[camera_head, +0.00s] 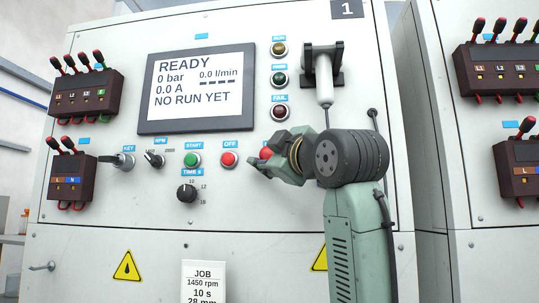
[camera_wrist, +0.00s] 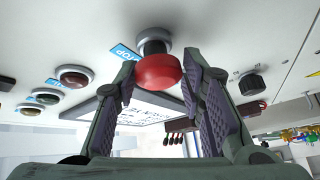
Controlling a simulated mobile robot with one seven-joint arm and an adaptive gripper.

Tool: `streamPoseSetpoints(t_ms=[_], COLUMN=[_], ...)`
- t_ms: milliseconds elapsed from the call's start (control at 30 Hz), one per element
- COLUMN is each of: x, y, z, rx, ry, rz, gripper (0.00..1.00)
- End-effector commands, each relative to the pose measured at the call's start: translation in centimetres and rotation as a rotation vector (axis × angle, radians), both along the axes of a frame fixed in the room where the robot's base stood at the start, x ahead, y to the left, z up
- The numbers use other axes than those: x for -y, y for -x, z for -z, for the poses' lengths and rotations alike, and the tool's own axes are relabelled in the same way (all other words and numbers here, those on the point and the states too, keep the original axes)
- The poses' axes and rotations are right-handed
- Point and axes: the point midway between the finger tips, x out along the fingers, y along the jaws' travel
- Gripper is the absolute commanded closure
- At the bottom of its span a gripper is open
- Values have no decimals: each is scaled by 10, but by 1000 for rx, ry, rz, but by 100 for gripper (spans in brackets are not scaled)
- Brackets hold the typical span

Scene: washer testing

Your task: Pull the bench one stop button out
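The bench one stop button is a red mushroom head on a dark stem. In the wrist view the stop button (camera_wrist: 156,73) sits between my gripper's fingertips (camera_wrist: 157,60), with its blue STOP label (camera_wrist: 125,53) beside it. The fingers stand apart, one on each side of the red head; I cannot tell whether either touches it. In the head view the stop button (camera_head: 265,153) is partly hidden behind my gripper (camera_head: 264,158), which is close to the panel.
A red OFF button (camera_head: 229,159) and a green START button (camera_head: 191,159) are left of my gripper. The screen (camera_head: 200,90) reads READY, NO RUN YET. A white cylinder in a bracket (camera_head: 324,78) and hanging hoses are above and beside my wrist.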

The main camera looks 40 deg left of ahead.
Motion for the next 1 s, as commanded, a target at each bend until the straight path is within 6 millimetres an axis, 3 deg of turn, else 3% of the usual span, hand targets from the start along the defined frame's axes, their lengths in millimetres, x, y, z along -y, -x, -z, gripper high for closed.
streamPoseSetpoints(t_ms=[233, 567, 767, 1000], x=[-1, 1, 24, 70], y=[1, 1, 11, 33], z=[0, 0, 5, 16], rx=[1, 2, 4, 4], ry=[-1, -3, -6, -5], rz=[-2, 0, 2, 3], gripper=[49, 49, 49, 49])
